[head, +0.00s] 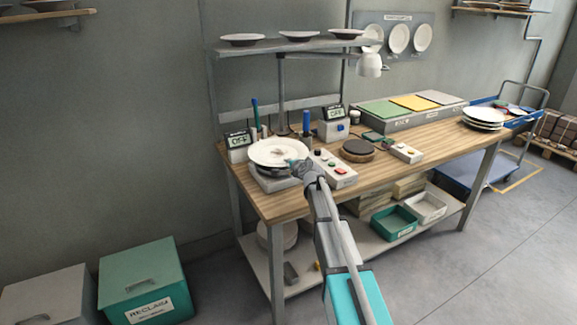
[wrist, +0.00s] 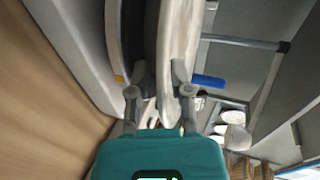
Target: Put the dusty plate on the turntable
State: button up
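The dusty plate (head: 270,150) is white with a greyish-brown smudge. It lies roughly level over a dark round disc on a grey box (head: 270,182) at the table's left front; I cannot tell whether it touches the disc. My gripper (head: 297,166) is at the plate's right front rim. In the wrist view my gripper's fingers (wrist: 158,70) stand on either side of the rim of the plate (wrist: 176,25), but whether they press on it is unclear. A dark round disc on a wooden base (head: 357,148), likely the turntable, stands bare to the right.
A button box (head: 335,168) stands between the plate and the wooden-based disc; another (head: 406,152) is right of it. Behind are two displays reading OFF, a blue-handled tool (head: 306,123) and a lamp (head: 370,62). Stacked plates (head: 484,117) sit at the table's right end.

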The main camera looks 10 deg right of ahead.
jog(key=shift+r, duration=0.15)
jog(key=p+v, duration=0.4)
jog(key=v, duration=0.8)
dwell(0.7)
jog(key=s+a+f+n+g, duration=0.2)
jog(key=s+f+n+g, duration=0.15)
jog(key=s, duration=0.35)
jog(key=s+a+f+n+g+h, duration=0.1)
jog(key=s+a+f+n+g, duration=0.2)
jog(key=s, duration=0.5)
jog(key=s+a+f+n+g, duration=0.1)
jog(key=s+f+n+g, duration=0.3)
jog(key=s, duration=0.3)
jog(key=s+d+f+n+g+h, duration=0.2)
jog(key=s+n+g+h, duration=0.1)
jog(key=s, duration=0.7)
jog(key=shift+s+d+n, duration=0.15)
jog(key=shift+d+n, duration=0.15)
jog(key=shift+n, duration=0.35)
